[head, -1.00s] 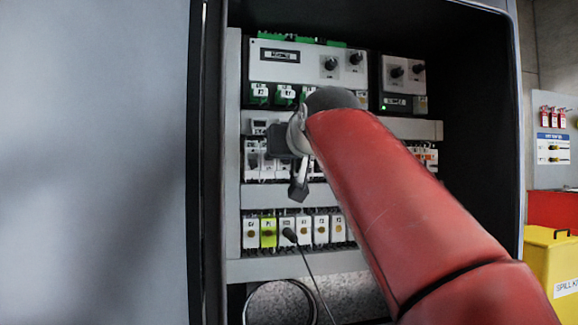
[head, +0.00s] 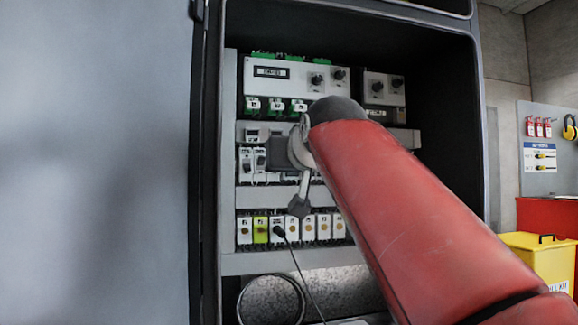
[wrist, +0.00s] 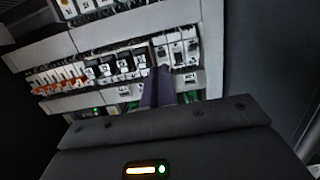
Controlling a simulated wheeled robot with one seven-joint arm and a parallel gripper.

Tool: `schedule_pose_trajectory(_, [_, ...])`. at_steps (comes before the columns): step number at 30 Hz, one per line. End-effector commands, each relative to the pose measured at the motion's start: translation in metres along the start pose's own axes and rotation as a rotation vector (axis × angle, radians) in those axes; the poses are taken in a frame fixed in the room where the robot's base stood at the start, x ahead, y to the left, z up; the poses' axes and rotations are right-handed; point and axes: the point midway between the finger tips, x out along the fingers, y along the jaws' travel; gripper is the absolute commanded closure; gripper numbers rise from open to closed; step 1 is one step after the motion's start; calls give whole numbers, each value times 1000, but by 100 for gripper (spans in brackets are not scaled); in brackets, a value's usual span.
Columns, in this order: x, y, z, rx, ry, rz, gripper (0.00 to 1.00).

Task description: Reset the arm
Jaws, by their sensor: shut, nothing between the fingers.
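My red arm (head: 400,205) reaches from the lower right into an open grey cabinet (head: 494,160). My gripper (wrist: 157,88) is shut and empty; its narrow fingers show in the wrist view beyond its dark body. They point at a row of black and white breakers (wrist: 180,48); I cannot tell whether they touch it. In the head view, the dark gripper body (head: 285,152) is in front of the middle row of devices, and the fingertips are hidden. My forearm covers the right part of the panel.
A black plug (head: 279,232) with a trailing cable is at the lower terminal row, beside a yellow-green terminal (head: 261,229). The cabinet's side walls are close around my arm. A yellow spill-kit bin (head: 530,262) stands outside at right.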

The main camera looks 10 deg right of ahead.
Motion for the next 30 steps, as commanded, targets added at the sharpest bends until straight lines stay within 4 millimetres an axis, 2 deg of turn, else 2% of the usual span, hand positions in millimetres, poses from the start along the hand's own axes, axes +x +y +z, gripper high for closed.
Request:
schedule_pose_trajectory(15, [-1, 0, 1, 0, -1, 0, 100])
schedule_pose_trajectory(17, [-2, 0, 5, -1, -10, 0, 100])
schedule_pose_trajectory(19, [-3, -1, 18, -2, -40, 1, 100])
schedule_pose_trajectory(20, [-4, -1, 28, -3, -59, 1, 100])
schedule_pose_trajectory(23, [-12, -2, 74, -6, -155, 3, 100])
schedule_pose_trajectory(26, [-26, -3, 138, -9, -281, 6, 100])
schedule_pose_trajectory(27, [-34, -2, 165, -9, -332, 6, 100])
schedule_pose_trajectory(29, [-46, -2, 208, -9, -409, 8, 100])
schedule_pose_trajectory(30, [-55, -1, 237, -9, -461, 9, 100])
